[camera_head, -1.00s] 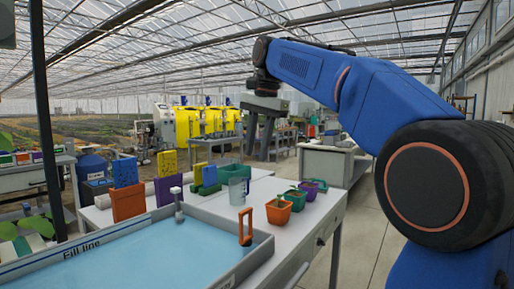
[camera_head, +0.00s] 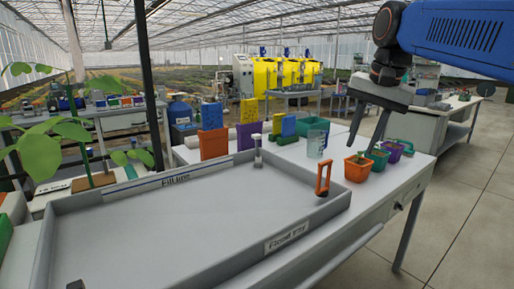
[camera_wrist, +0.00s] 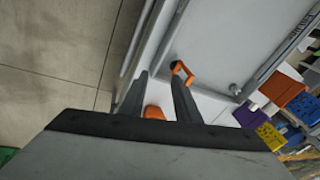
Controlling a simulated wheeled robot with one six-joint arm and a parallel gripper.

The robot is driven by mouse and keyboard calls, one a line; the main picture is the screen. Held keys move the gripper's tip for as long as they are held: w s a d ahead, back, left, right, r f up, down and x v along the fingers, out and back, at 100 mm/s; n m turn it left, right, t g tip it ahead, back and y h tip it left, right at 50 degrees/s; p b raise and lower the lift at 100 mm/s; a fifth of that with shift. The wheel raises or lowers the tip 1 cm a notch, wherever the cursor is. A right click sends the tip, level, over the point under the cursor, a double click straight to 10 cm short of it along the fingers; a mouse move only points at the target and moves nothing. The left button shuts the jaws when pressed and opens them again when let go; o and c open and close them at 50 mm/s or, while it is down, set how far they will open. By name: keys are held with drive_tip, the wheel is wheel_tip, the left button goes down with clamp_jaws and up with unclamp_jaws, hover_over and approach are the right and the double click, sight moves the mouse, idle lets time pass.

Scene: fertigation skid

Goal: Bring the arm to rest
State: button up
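My gripper (camera_head: 363,142) hangs at the upper right of the head view, fingers pointing down. In the picture its fingertips come down near the small pots; I cannot tell the exact height. In the wrist view my gripper (camera_wrist: 158,80) has its two fingers apart with nothing held. An orange pot (camera_wrist: 153,112) shows beyond them, between the fingers. The arm is folded in from the right edge of the head view.
The flood tray (camera_head: 190,215) has a grey, bare-looking floor. An orange handle (camera_head: 323,178) stands at its right corner. An orange pot (camera_head: 357,168), green pot (camera_head: 378,160) and purple pot (camera_head: 394,152) stand on the bench. Open floor (camera_head: 470,220) lies right.

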drive_tip(key=s+d+f+n+t, duration=0.1)
drive_tip(key=s+f+n, duration=0.2)
drive_tip(key=s+f, duration=0.7)
drive_tip(key=s+d+f+n+t+h, duration=0.1)
drive_tip(key=s+f+n, duration=0.3)
drive_tip(key=s+f, duration=0.6)
wheel_tip(320, 180, down, 9)
drive_tip(key=shift+s+d+r, duration=0.1)
drive_tip(key=shift+s+d, duration=0.25)
drive_tip(key=shift+d, duration=0.2)
